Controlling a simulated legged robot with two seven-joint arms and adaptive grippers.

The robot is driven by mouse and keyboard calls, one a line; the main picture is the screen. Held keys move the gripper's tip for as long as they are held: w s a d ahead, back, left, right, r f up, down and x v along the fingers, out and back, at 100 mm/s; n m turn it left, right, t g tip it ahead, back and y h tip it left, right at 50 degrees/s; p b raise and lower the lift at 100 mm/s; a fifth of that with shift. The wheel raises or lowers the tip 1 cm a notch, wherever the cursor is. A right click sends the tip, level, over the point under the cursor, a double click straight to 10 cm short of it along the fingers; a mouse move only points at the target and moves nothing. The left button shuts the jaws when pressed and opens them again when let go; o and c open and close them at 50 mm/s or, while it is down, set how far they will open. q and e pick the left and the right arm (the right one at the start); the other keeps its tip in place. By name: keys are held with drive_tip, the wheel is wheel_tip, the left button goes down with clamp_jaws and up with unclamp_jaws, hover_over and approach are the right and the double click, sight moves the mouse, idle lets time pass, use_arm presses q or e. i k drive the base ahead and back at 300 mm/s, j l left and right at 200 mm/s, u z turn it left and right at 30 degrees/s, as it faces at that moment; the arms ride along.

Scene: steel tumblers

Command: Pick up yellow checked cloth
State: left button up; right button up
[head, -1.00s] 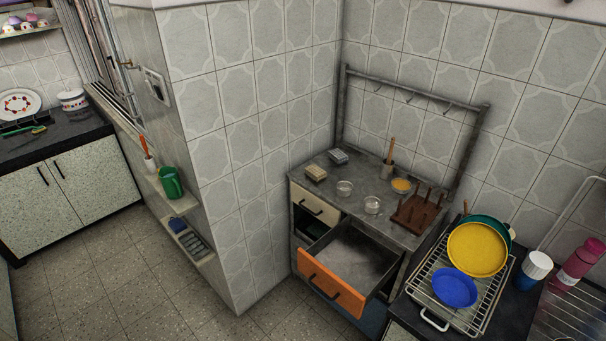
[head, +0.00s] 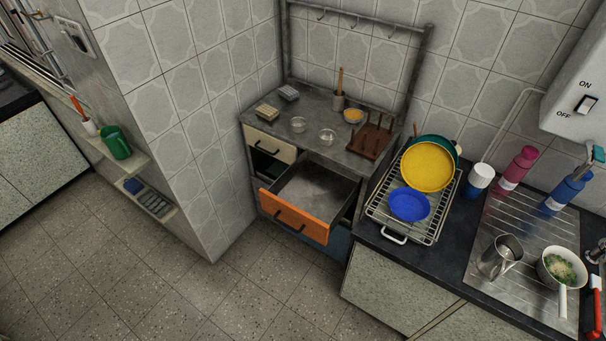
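A small folded pale-yellow item (head: 267,112) lies at the left front of the grey cabinet top. It may be the yellow checked cloth, but it is too small for me to make out a check pattern. A similar grey folded item (head: 288,92) lies just behind it. Neither of my grippers is in view.
The grey cabinet (head: 340,148) has an open, empty-looking orange-fronted drawer (head: 294,216) jutting out below its top. Glass bowls (head: 298,124), a yellow-filled bowl (head: 353,116) and a brown peg rack (head: 371,141) share the top. A dish rack (head: 418,228) stands right. The floor (head: 200,290) is clear.

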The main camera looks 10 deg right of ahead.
sight(266, 111)
drive_tip(key=i+j, duration=0.3)
drive_tip(key=i, duration=0.2)
drive_tip(key=i+j+z, duration=0.1)
drive_tip(key=z, duration=0.3)
drive_tip(key=i+j+z, duration=0.45)
drive_tip(key=z, duration=0.3)
